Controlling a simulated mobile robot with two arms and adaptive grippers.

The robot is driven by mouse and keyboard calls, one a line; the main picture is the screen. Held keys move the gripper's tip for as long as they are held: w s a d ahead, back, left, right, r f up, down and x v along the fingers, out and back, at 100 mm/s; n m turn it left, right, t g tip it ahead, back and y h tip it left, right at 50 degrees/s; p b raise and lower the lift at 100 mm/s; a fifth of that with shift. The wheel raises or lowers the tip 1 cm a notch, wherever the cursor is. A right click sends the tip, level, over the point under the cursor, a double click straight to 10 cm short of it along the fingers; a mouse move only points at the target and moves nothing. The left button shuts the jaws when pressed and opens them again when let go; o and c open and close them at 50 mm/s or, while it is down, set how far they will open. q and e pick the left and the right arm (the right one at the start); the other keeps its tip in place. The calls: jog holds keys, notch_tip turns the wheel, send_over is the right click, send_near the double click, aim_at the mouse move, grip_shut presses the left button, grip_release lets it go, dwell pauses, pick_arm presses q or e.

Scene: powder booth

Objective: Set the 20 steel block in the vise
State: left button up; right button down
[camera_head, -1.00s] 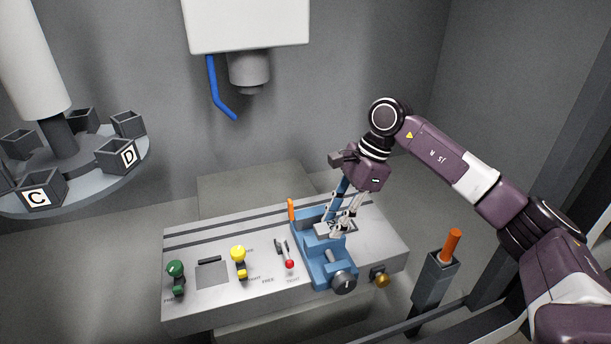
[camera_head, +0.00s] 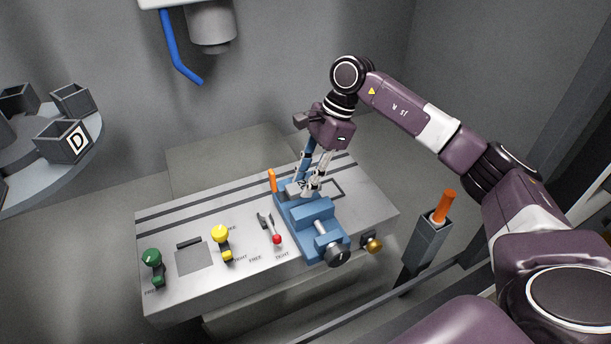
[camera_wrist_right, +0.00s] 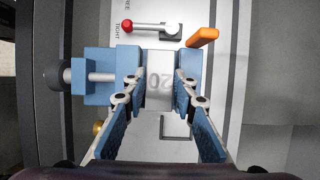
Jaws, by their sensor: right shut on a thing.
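The grey steel block marked 20 (camera_wrist_right: 158,82) sits between the blue jaws of the vise (camera_wrist_right: 98,86) in the right wrist view. My right gripper (camera_wrist_right: 157,88) is shut on it, with a finger on either side. In the head view the right gripper (camera_head: 307,190) reaches down into the far part of the vise (camera_head: 312,222), and its fingers hide much of the block. I cannot tell whether the block rests on the vise floor or whether both jaws touch it. My left gripper is not in view.
An orange handle (camera_head: 273,181) stands beside the vise. A red-tipped lever (camera_head: 276,238) lies near the word TIGHT. Yellow (camera_head: 221,234) and green (camera_head: 151,257) knobs stand to the left on the bench (camera_head: 190,300). A grey post holder with an orange handle (camera_head: 443,207) stands at right.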

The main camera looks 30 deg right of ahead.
jog(key=shift+s+f, duration=0.1)
jog(key=shift+f, duration=0.05)
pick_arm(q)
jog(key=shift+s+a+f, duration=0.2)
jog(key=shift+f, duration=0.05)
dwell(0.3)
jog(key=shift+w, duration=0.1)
